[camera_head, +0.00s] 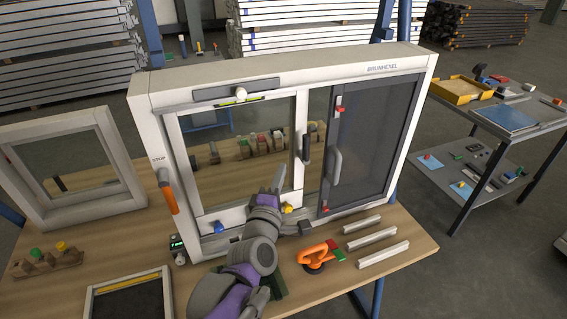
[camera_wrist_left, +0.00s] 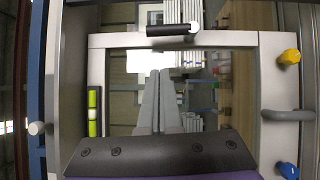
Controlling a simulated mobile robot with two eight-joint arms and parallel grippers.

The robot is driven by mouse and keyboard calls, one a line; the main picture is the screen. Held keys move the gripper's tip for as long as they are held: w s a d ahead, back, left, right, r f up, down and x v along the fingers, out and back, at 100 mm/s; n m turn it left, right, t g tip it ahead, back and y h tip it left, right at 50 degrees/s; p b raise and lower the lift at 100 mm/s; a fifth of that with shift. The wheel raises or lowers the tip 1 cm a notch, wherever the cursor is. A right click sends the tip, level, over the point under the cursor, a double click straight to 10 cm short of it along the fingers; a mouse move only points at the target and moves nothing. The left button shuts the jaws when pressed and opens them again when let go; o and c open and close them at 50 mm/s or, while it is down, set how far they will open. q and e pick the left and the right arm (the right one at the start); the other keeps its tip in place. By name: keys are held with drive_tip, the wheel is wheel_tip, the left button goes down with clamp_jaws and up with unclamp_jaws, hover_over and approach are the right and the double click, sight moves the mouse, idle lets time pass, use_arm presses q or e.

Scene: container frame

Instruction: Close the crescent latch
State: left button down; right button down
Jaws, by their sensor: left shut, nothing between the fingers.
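A white sliding-window frame (camera_head: 140,105) stands upright on the wooden table. A dark, handle-shaped piece (camera_head: 305,147), which looks like the crescent latch, is on its middle stile. In the left wrist view a black bar (camera_wrist_left: 170,30) with a pale knob is on the stile at the top. Whether the latch is open or closed is hard to tell. My left gripper (camera_head: 280,168) is shut and empty, in front of the left pane, a little left of and below the dark piece, apart from it. The fingers (camera_wrist_left: 159,74) point towards that stile. My right gripper is out of view.
A grey handle (camera_head: 337,166) and red clips are on the right screen. An orange suction lifter (camera_head: 316,258) and pale bars (camera_head: 376,240) lie in front. An orange handle (camera_head: 169,198) is on the left post.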

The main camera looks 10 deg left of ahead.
use_arm(q)
drive_tip(key=s, duration=0.3)
drive_tip(key=shift+s+a, duration=0.15)
drive_tip(key=shift+s, duration=0.1)
drive_tip(key=s+a+f+m+g, duration=0.2)
drive_tip(key=s+f+m+g, duration=0.4)
drive_tip(key=s+f+m, duration=0.3)
drive_tip(key=s+a+f+m+g, duration=0.2)
drive_tip(key=s+f+m+g, duration=0.4)
drive_tip(key=s+f+m, duration=0.3)
drive_tip(key=s+f, duration=0.2)
drive_tip(key=s, duration=0.1)
drive_tip(key=shift+s+f+m+g, duration=0.15)
drive_tip(key=shift+s+m+g, duration=0.1)
drive_tip(key=shift+m+g, duration=0.15)
drive_tip(key=shift+a, duration=0.1)
